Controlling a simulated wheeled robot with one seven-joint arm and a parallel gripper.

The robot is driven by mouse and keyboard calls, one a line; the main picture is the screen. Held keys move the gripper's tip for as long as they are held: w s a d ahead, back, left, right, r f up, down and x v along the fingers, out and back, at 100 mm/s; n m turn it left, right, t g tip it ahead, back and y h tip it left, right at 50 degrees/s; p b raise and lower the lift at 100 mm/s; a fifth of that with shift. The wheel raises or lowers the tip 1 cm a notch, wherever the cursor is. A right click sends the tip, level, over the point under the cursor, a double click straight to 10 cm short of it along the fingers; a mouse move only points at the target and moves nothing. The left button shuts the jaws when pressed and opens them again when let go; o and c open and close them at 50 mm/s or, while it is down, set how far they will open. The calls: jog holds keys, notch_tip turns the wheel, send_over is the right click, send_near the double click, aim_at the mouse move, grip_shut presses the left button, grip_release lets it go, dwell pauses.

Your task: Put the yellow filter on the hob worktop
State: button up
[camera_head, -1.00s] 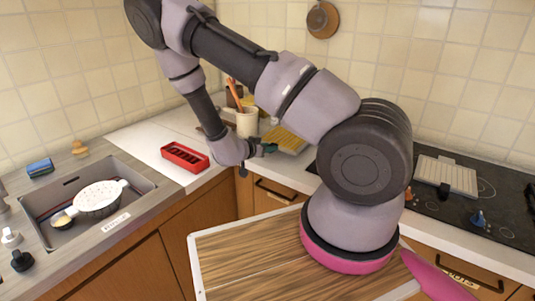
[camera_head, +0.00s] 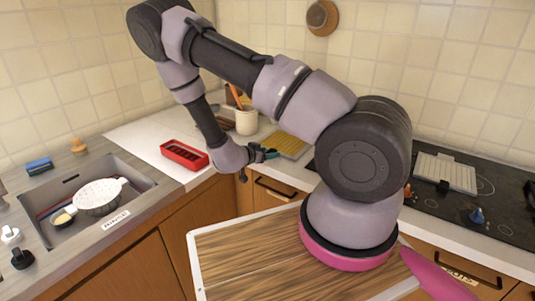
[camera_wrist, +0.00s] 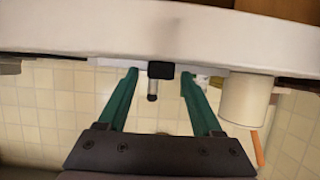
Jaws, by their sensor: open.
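The yellow filter (camera_head: 288,144) lies flat on the white worktop beside the mug, partly hidden behind my arm in the head view. My gripper (camera_head: 270,153) is at the filter's left side, close to its near left edge; I cannot tell whether they touch. In the wrist view, its teal fingers (camera_wrist: 158,82) are spread apart. A small black knob-like part (camera_wrist: 153,85) shows between them; I cannot tell what it belongs to. The hob worktop (camera_head: 425,208), dark and glossy, is at the right, partly behind my arm.
A mug (camera_head: 246,121) with orange-handled utensils stands behind my gripper; it also shows in the wrist view (camera_wrist: 245,98). A red tray (camera_head: 184,154) is left of it. A grey ribbed filter (camera_head: 447,172) lies on the hob. A sink with a white colander (camera_head: 98,196) is at left.

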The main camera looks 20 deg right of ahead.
jog(key=v, duration=1.2)
jog(key=w+a+r+y, duration=0.6)
jog(key=r+y, duration=0.1)
jog(key=r, duration=0.1)
notch_tip(320, 180, up, 16)
jog(key=s+a+n+y, duration=0.1)
jog(key=a+n+y, duration=0.1)
jog(key=y, duration=0.4)
jog(key=s+d+r+n+y, duration=0.2)
jog(key=s+d+r, duration=0.1)
jog(key=s+r, duration=0.55)
jog(key=s+d+r+n+h, duration=0.1)
jog(key=s+d+r, duration=0.2)
jog(key=s, duration=0.4)
jog(key=s+d+r+n, duration=0.2)
jog(key=s+d+r, duration=0.2)
jog(key=s, duration=0.3)
jog(key=shift+s+g+h, duration=0.2)
jog(key=shift+g+h, duration=0.1)
jog(key=shift+h, duration=0.1)
